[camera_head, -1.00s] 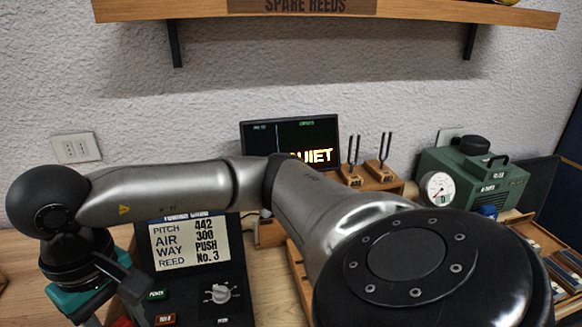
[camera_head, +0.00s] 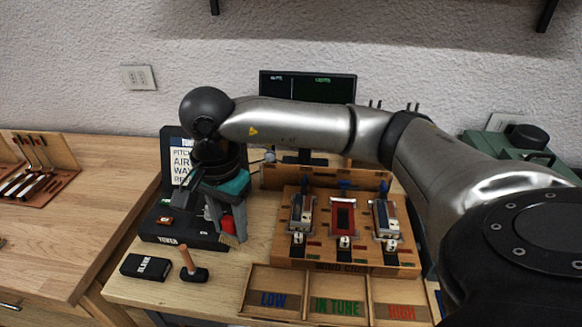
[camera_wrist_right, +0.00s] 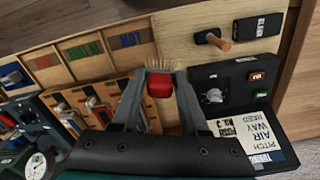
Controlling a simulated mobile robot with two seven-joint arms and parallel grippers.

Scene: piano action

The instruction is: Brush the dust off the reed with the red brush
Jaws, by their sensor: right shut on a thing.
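The red brush (camera_wrist_right: 159,86) shows in the right wrist view between my right gripper's fingertips (camera_wrist_right: 160,88), with pale bristles spread around its red body. In the head view my right gripper (camera_head: 226,226) is shut on the red brush (camera_head: 228,225), beside the black control panel and left of the wind chest. The wooden wind chest (camera_head: 346,256) carries metal reed units at left (camera_head: 301,213) and right (camera_head: 385,218), with a red slot (camera_head: 343,217) between them. I cannot tell which reed is dusty. My left gripper is not in view.
A black block (camera_head: 147,266) and a wooden-handled tool (camera_head: 188,259) lie in front. The tray (camera_head: 307,284) has LOW, IN TUNE and HIGH compartments. A tool rack (camera_head: 52,155) stands on the left bench.

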